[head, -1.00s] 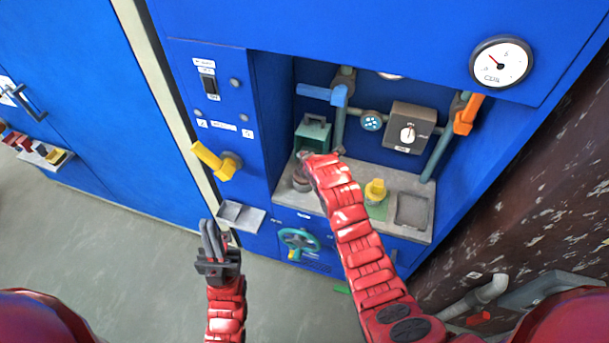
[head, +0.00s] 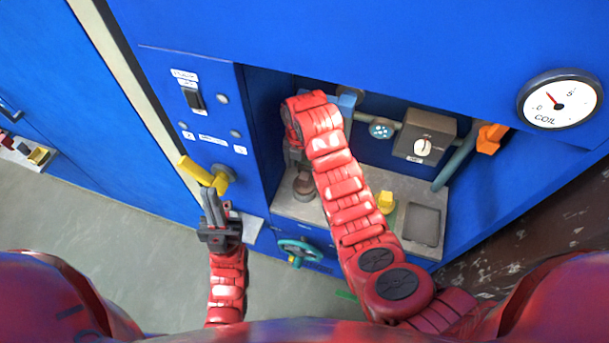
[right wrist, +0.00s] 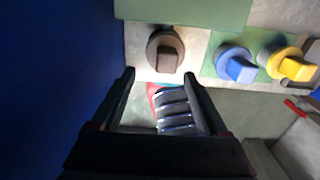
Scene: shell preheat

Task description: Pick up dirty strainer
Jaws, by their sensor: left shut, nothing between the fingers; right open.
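The dirty strainer appears to be the brown round piece with a block-shaped grip (head: 304,186), standing upright at the left end of the grey counter in the niche. It also shows in the right wrist view (right wrist: 165,50), just beyond the fingertips. My right gripper (right wrist: 160,76) is open, with its fingers spread and apart from the strainer. In the head view, it is mostly hidden behind my bent right arm, above the strainer. My left gripper (head: 210,204) is shut and empty, in front of the panel below the yellow handle.
A blue strainer (right wrist: 236,65) and a yellow one (right wrist: 288,64) stand on a green patch right of the brown one. A blue wall is close on the left in the right wrist view. The yellow handle (head: 205,174) and teal handwheel (head: 299,250) stick out in front.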

